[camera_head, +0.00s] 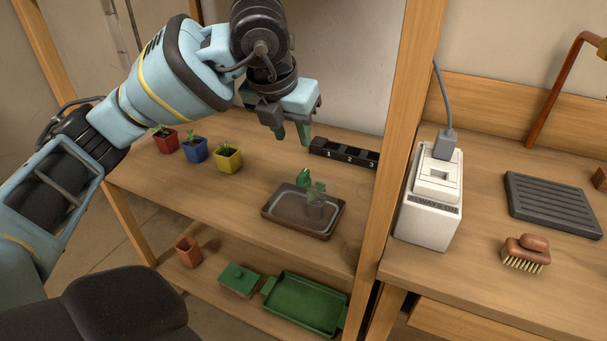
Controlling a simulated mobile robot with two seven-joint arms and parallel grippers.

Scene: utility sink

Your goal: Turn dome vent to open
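A green dome vent (304,178) shows above the brown tray (271,212) on the upper shelf. The dome is clear and its outline is hard to see; a small potted seedling (316,205) shows beside the vent, apparently through it. I cannot tell how far the vent is turned. My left gripper (291,134) is above and behind the tray, fingers pointing down. Its green-tipped fingers are apart with nothing between them, and it does not touch the vent. My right gripper is out of view.
Red, blue and yellow potted seedlings (228,161) stand left on the shelf; a numbered black rack (342,154) is at the back. A wooden post (401,130) rises on the right, beside a white box (430,205). Green trays (306,303) lie on the lower shelf.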

